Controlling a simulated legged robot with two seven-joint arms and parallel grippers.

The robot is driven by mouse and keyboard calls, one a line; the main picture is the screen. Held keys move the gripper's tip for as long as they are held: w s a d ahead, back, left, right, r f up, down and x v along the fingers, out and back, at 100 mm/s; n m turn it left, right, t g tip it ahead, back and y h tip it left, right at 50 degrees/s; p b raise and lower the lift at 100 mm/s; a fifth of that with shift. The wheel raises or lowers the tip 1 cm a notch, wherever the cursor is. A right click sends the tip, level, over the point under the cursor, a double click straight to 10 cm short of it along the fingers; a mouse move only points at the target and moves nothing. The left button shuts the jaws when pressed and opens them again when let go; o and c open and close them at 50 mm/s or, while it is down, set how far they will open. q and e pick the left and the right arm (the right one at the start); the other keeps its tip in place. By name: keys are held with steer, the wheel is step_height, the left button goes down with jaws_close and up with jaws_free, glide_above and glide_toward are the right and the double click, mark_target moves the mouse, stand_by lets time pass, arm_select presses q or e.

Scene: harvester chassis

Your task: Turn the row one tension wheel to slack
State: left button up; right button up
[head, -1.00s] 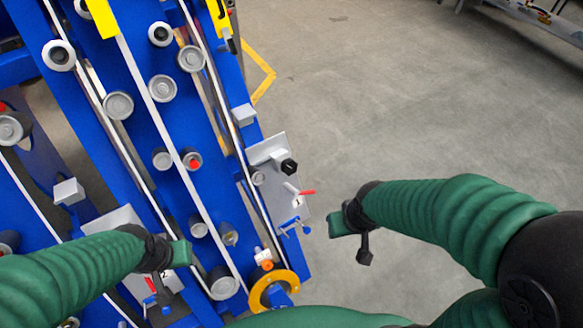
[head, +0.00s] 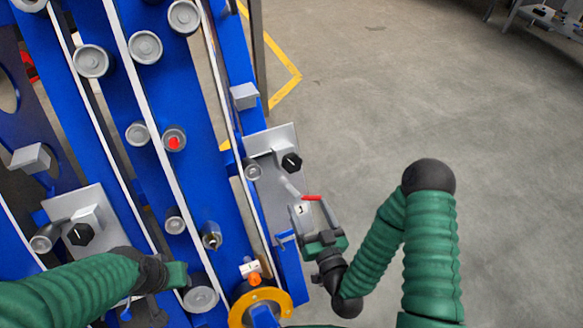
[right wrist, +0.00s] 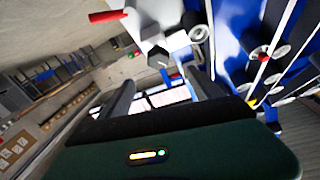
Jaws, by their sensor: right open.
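The grey plate (head: 270,180) at the row marked 1 carries a black knob (head: 291,162) with a white pointer line and a lever with a red handle (head: 312,198). I cannot tell for certain which part is the tension wheel. My right gripper (head: 312,214) is open, just below the red handle and over the plate's lower right edge; contact is unclear. In the right wrist view its fingers (right wrist: 163,92) stand apart, with the black knob (right wrist: 158,56) and red handle (right wrist: 107,16) beyond them. My left gripper (head: 180,275) is at lower left, its jaws unclear.
Blue chassis rails (head: 195,120) with grey rollers (head: 145,47) fill the left. A yellow ring (head: 262,305) sits below the plate. A second grey plate with a black knob (head: 81,234) is at left. Open floor (head: 400,110) lies right.

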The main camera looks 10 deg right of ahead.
steer(key=b, duration=1.1)
glide_toward(294, 166)
steer(key=w+f, duration=0.1)
steer(key=w, duration=0.4)
steer(key=w+b, duration=0.1)
steer(key=w, duration=0.1)
steer(key=w+a+r, duration=0.1)
steer(key=w, duration=0.2)
steer(key=shift+w, duration=0.35)
steer(key=c, duration=1.4)
steer(key=shift+n+b, duration=0.3)
